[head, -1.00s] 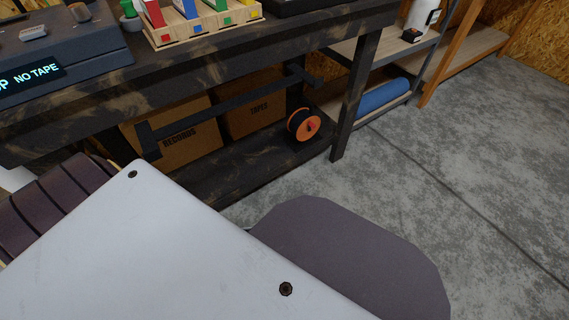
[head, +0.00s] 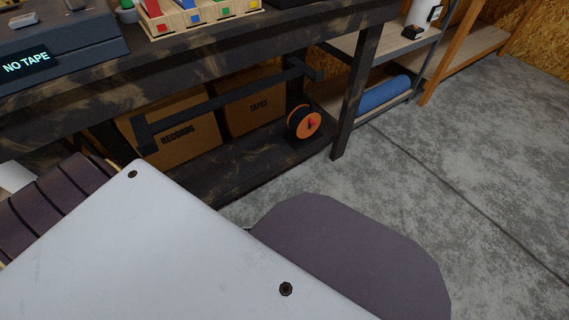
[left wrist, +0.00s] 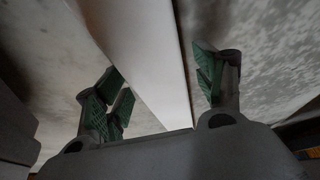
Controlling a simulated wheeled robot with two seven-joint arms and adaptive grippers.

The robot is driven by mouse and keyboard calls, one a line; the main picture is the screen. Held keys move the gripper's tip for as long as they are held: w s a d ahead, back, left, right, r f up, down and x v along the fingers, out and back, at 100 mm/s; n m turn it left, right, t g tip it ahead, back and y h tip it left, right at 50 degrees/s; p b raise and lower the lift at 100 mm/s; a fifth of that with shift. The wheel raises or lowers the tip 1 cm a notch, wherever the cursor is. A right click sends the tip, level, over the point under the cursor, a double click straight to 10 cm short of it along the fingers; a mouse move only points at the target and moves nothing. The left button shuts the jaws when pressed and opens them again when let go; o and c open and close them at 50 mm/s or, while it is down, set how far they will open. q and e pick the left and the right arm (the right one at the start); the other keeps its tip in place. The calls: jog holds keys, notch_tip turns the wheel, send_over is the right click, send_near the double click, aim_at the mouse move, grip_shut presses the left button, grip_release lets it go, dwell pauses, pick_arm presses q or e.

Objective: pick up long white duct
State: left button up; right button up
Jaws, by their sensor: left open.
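A long white duct (left wrist: 143,50) runs through the left wrist view from the top toward the gripper palm. My left gripper (left wrist: 162,88) is open, with green-padded fingers on either side of the duct. The duct lies between the fingers, with a gap to the right finger; contact on the left side cannot be told. In the head view a white piece (head: 15,176) shows at the left edge, and I cannot tell whether it is the duct. Neither gripper shows in the head view.
A dark plank bench (head: 200,55) crosses the head view, bearing a grey machine (head: 90,42) reading "NO TAPE" and a wooden tray (head: 205,22). Boxes (head: 175,130) and an orange spool (head: 304,121) sit beneath. The concrete floor (head: 450,170) at right is clear.

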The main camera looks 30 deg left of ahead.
pick_arm(q)
jog(key=c, duration=1.4)
grip_shut()
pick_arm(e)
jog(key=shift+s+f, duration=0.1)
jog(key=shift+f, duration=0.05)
pick_arm(q)
jog(key=shift+r, duration=0.25)
